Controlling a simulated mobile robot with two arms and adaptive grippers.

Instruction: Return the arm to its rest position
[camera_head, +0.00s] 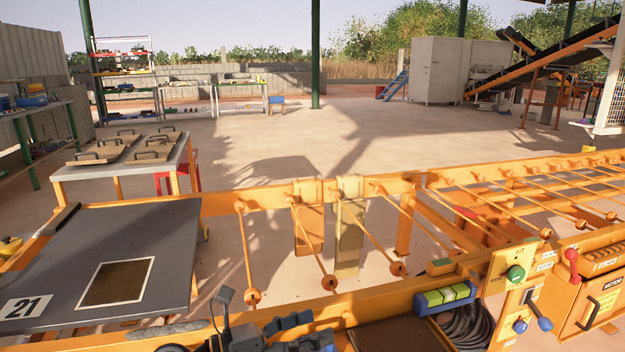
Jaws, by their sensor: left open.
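My left gripper (250,322) is dark grey and shows at the bottom edge, left of centre. Its fingers stand apart with nothing seen between them, so it is open and empty. It is in front of the orange frame's near rail (350,303). Most of my left arm is cut off by the bottom edge. My right gripper is not in view.
A grey table (165,235) with a framed brown square (117,282) and a "21" label lies to the left. An orange roller frame (440,182) runs across the middle. A control box with green and blue knobs (515,274) stands right. Open floor lies beyond.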

